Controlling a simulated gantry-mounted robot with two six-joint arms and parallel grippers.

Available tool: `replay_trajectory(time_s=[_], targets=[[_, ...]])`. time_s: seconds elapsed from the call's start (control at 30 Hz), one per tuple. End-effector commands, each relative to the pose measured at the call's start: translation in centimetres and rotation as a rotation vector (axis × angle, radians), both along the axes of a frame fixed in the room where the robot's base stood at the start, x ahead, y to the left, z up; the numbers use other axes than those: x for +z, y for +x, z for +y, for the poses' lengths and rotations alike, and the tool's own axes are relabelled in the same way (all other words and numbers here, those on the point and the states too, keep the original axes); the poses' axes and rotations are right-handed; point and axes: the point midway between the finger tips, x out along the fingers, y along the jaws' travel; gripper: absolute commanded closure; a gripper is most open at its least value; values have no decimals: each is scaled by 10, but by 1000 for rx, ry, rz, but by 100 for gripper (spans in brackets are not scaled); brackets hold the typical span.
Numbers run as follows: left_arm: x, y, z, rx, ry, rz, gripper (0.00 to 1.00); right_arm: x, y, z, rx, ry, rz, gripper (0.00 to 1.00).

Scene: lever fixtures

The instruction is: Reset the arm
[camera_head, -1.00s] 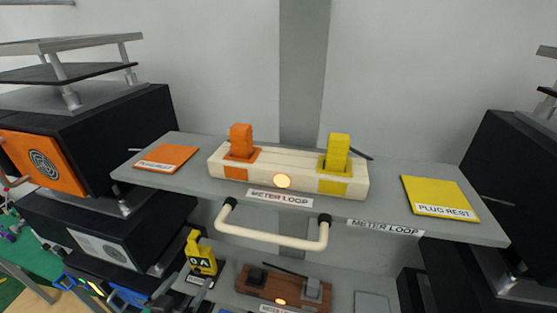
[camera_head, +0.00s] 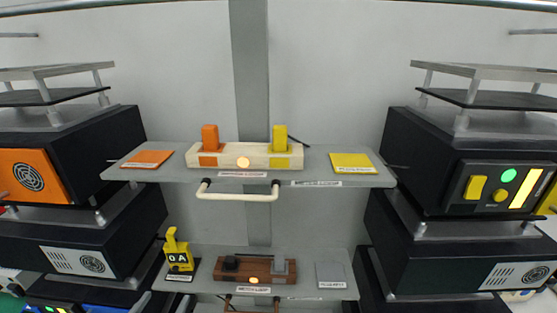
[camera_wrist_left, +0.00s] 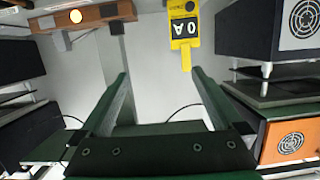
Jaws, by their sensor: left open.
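On the upper shelf in the head view, a cream fixture (camera_head: 243,162) holds an upright orange lever (camera_head: 210,138) and an upright yellow lever (camera_head: 280,138). A brown wooden fixture (camera_head: 236,276) with a dark block and a grey block sits on the lower shelf. A yellow meter (camera_head: 178,252) reading "0A" stands left of it. In the left wrist view, my left gripper (camera_wrist_left: 160,82) is open with nothing between its fingers. The yellow meter (camera_wrist_left: 184,32) shows beyond its fingertips, inverted, and the brown fixture (camera_wrist_left: 92,18) is at upper left. My right gripper is not seen.
An orange plate (camera_head: 148,159) and a yellow plate (camera_head: 352,163) lie at the upper shelf's ends. A cream handle (camera_head: 238,196) hangs below its front. A grey plate (camera_head: 331,274) lies at the lower shelf's right. Black equipment stacks (camera_head: 450,165) flank both shelves.

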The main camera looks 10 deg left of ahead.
Motion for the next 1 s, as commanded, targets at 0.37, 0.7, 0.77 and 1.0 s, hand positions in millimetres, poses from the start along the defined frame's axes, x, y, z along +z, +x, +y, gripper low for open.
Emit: replay_trajectory(time_s=[0.37, 0.7, 0.77, 1.0], targets=[[182, 26, -63, -111, 72, -368, 0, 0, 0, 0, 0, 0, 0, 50], [418, -72, -123, -176, 54, -958, 0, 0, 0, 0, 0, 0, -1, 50], [435, -89, -122, -171, 44, -1020, 0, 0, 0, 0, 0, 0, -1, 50], [447, -109, -115, -157, 2, -1084, 0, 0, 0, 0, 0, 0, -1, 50]])
